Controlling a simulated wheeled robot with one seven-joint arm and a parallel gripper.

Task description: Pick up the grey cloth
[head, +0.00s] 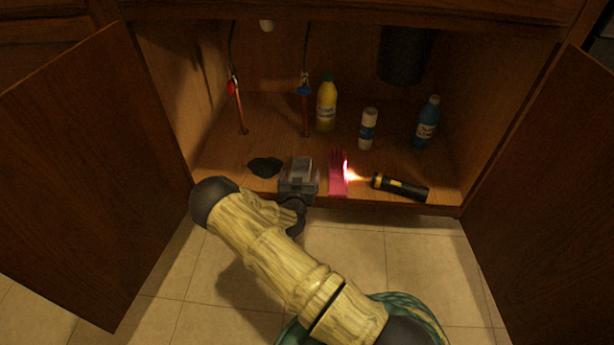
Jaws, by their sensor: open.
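The grey cloth (264,167) looks like a small, dark, flat crumpled patch on the cabinet floor, near the front left. My gripper (300,165) is at the front of the cabinet, just right of the cloth and apart from it in the picture. It is open and shows grey and boxy from behind. Its fingertips are hard to make out, and I see nothing held. I cannot tell its height above the cabinet floor.
A pink glove (338,178) lies right of my gripper, beside a lit flashlight (400,187). A yellow bottle (326,106), a white-and-blue can (368,129) and a blue bottle (427,122) stand behind. Copper pipes (240,110) rise at left. Open doors (80,170) flank the cabinet.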

